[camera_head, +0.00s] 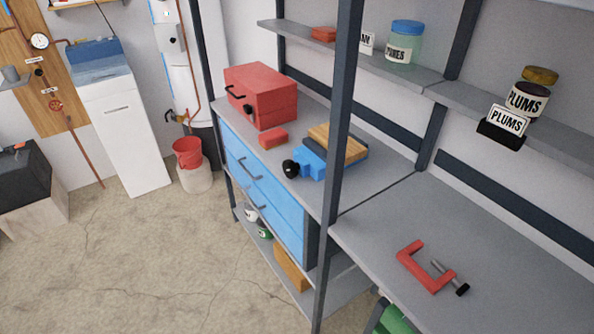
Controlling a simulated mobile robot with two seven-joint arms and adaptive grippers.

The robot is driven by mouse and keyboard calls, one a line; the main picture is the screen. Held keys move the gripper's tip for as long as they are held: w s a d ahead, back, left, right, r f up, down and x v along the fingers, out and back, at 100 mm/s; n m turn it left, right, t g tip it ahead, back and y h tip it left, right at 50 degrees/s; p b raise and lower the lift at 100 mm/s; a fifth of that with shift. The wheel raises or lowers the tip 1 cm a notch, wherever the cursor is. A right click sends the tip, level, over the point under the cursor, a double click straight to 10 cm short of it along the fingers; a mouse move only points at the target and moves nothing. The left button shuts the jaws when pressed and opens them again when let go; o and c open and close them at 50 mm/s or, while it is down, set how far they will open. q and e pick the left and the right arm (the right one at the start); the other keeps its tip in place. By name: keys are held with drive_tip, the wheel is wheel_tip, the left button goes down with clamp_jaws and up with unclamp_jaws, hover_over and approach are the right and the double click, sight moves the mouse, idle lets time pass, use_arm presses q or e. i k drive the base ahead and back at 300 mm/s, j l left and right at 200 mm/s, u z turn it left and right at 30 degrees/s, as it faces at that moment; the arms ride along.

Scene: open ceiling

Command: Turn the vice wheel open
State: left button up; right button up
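A blue vice (313,163) stands on the grey bench top, near its front edge. A black round wheel (290,168) sits at its left front end. A wooden block (340,143) is behind and against the vice; I cannot tell whether the jaws hold it. How far the jaws are apart does not show clearly. Neither of my grippers is in view, and nothing touches the wheel.
A dark upright post (340,120) stands just right of the vice. A red toolbox (260,95) and a small red block (273,137) sit left of it. A red clamp (426,270) lies on the right bench. Open concrete floor (140,260) lies in front.

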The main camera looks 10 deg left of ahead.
sight(291, 168)
drive_tip(key=z, duration=1.65)
drive_tip(key=j+z, duration=0.3)
drive_tip(key=z, duration=0.15)
drive_tip(key=j+z, duration=0.25)
drive_tip(key=z, duration=0.2)
drive_tip(key=k+j+z, duration=0.15)
drive_tip(key=z, duration=0.25)
drive_tip(key=k+j+z, duration=0.3)
drive_tip(key=j+z, duration=0.2)
drive_tip(key=k+j+z, duration=0.35)
drive_tip(key=z, duration=0.15)
drive_tip(key=k+j+z, duration=0.25)
drive_tip(key=k, duration=0.25)
drive_tip(key=k+j+z, duration=0.1)
drive_tip(key=k+z, duration=0.15)
drive_tip(key=k, duration=0.25)
